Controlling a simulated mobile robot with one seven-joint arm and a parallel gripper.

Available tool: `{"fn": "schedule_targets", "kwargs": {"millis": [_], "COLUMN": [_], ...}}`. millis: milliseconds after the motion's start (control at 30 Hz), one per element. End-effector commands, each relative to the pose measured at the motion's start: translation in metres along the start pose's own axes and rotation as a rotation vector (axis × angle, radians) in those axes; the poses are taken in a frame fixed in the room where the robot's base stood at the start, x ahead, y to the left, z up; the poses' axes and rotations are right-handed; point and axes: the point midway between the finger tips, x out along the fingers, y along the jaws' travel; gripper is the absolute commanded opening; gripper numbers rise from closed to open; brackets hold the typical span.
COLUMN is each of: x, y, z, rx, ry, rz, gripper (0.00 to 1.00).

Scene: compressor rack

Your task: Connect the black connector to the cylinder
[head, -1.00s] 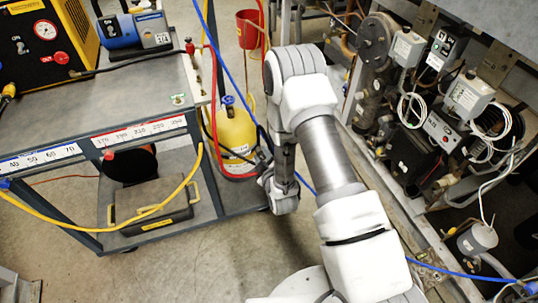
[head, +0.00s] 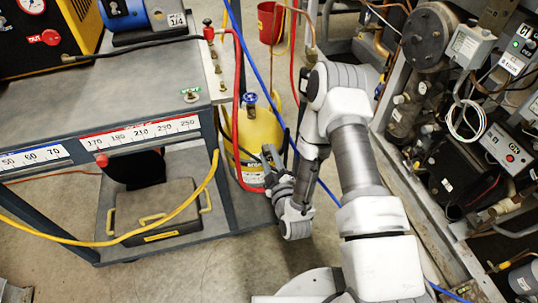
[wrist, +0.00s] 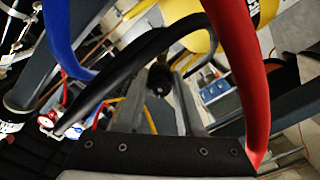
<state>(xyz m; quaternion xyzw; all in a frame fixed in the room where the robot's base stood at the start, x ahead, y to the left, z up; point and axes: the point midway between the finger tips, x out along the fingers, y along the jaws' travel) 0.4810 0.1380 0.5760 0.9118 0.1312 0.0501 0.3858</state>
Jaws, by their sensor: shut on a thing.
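The yellow cylinder (head: 262,132) stands on the cart's lower shelf in the head view, with a blue valve knob (head: 250,98) on top. Its yellow body also shows at the top of the wrist view (wrist: 196,42). My gripper (head: 269,158) is in front of the cylinder's right side, pointing up and left. In the wrist view, its two grey fingers (wrist: 158,98) are shut on a dark round piece that looks like the black connector (wrist: 158,79). A black hose (wrist: 120,75) arches close by. Whether the connector touches the cylinder cannot be told.
A red hose (head: 239,110) and a blue hose (head: 259,80) hang close to my gripper; they also cross the wrist view. The grey cart (head: 120,95) is on the left, with a toolbox (head: 158,208) below. The compressor rack (head: 410,150) is on the right.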

Motion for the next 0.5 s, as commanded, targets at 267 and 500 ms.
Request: {"fn": "schedule_targets", "kwargs": {"millis": [267,500], "x": [0.004,0.031], "y": [0.0,0.001], "z": [0.0,0.001], "rx": [0.0,-0.001], "ry": [0.008,0.007], "rz": [0.011,0.012], "gripper": [0.0,0.0]}}
